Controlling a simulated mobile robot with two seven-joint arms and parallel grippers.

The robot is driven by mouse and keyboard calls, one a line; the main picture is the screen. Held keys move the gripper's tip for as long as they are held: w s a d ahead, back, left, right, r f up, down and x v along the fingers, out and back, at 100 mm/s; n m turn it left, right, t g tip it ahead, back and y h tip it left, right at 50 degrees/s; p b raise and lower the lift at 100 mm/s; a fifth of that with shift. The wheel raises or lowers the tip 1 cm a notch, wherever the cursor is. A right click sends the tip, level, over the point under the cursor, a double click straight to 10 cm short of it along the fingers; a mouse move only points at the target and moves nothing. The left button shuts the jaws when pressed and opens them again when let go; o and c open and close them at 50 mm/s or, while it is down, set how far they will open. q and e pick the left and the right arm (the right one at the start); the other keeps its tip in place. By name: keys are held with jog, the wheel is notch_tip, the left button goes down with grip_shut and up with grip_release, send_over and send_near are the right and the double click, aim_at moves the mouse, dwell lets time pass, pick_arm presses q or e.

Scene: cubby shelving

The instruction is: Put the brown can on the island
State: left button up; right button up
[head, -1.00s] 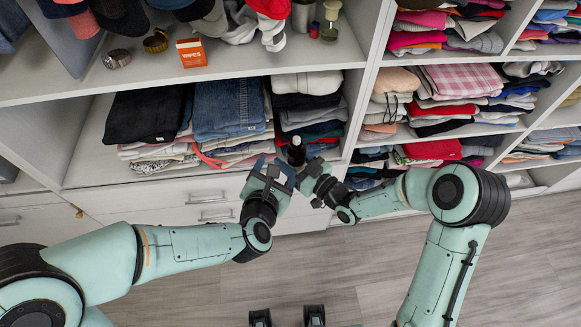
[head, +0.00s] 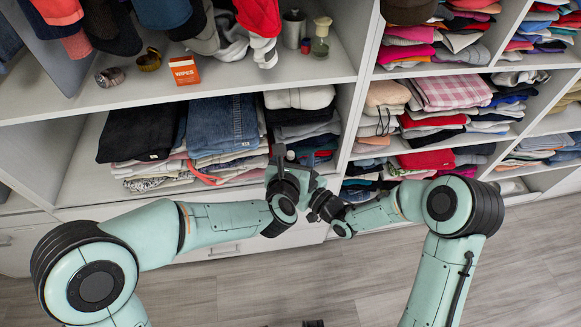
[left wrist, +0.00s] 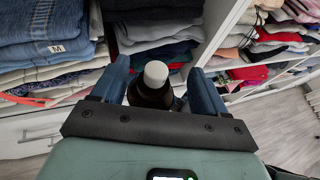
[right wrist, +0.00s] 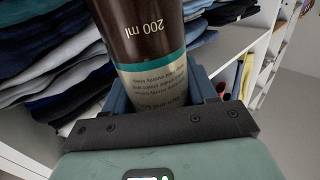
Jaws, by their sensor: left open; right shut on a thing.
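The brown can is a dark brown bottle-like container (right wrist: 145,45) with a teal band, a cream lower label and "200 ml" lettering. My right gripper (head: 318,195) is shut on it, and the can stands between its fingers in the right wrist view. In the left wrist view the can (left wrist: 152,93) shows a pale cap between the spread fingers of my left gripper (left wrist: 158,88). My left gripper (head: 280,160) is open, close beside my right one in the head view. I cannot tell whether its fingers touch the can. No island is in view.
Shelving stands in front, with folded jeans (head: 222,125) and stacked clothes (head: 440,125) in its cubbies. A wipes box (head: 184,71), small bowls (head: 149,60) and bottles (head: 321,36) sit on the upper shelf. Bare wooden floor (head: 375,275) lies below and behind my arms.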

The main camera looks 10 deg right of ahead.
pick_arm(q)
jog(key=shift+w+d+f, duration=0.15)
jog(key=shift+w+f, duration=0.1)
jog(key=shift+w, duration=0.25)
jog(key=shift+d, duration=0.1)
jog(key=c, duration=1.1)
grip_shut()
pick_arm(e)
jog(key=o, duration=1.2)
jog(key=shift+o, duration=0.5)
